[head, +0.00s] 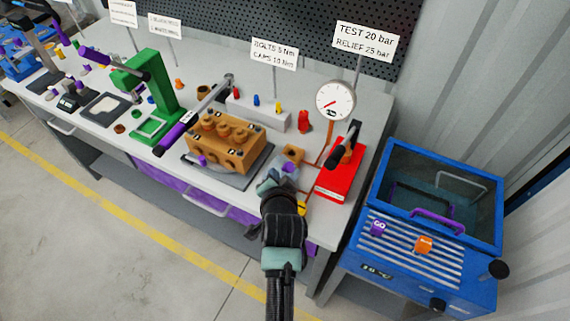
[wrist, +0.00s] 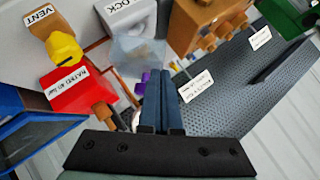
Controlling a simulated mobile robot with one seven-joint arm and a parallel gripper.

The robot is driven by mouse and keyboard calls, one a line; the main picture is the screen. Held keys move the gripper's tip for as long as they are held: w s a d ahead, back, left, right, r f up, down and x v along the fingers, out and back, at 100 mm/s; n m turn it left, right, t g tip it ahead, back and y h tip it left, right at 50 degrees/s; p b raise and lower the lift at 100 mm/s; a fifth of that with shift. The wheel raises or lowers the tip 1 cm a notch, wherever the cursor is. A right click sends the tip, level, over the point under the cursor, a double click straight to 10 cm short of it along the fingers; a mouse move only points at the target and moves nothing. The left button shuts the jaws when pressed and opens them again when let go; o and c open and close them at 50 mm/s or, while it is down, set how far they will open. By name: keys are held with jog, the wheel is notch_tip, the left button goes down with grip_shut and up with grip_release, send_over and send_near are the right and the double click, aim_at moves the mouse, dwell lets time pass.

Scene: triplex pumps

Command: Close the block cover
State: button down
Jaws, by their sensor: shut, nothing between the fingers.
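A white block (wrist: 122,20), with a label whose visible letters read "OCK", stands near the top of the wrist view. A clear, bluish see-through flap (wrist: 138,54) extends beside it; I take this for the block cover. It appears to stand away from the block's labelled face. A purple part (wrist: 142,85) shows just below the flap. My gripper (wrist: 170,88) is shut and empty, its blue fingers close to the flap; contact cannot be told. In the head view my gripper (head: 268,184) is at the bench's front edge and hides much of this spot.
A brown pump block (head: 225,145) stands left of my gripper. A red base with a gauge (head: 335,101) and lever (head: 342,146) is to the right. A VENT block (wrist: 53,22) with a yellow knob (wrist: 64,48) is nearby. A blue tank (head: 425,270) stands beyond the bench.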

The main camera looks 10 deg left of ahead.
jog(key=w+a+f+n+g+h+b, duration=0.2)
jog(key=a+f+n+h+b, duration=0.1)
jog(key=a+h+b, duration=0.1)
jog(key=shift+a+f+h, duration=0.2)
jog(key=shift+a+h, duration=0.1)
jog(key=shift+a, duration=0.6)
jog(key=shift+a, duration=0.1)
jog(key=w+r+p+v, duration=0.1)
jog(key=w+r+v, duration=0.1)
jog(key=v, duration=1)
jog(key=shift+s+a+r, duration=0.2)
jog(key=shift+r, duration=0.15)
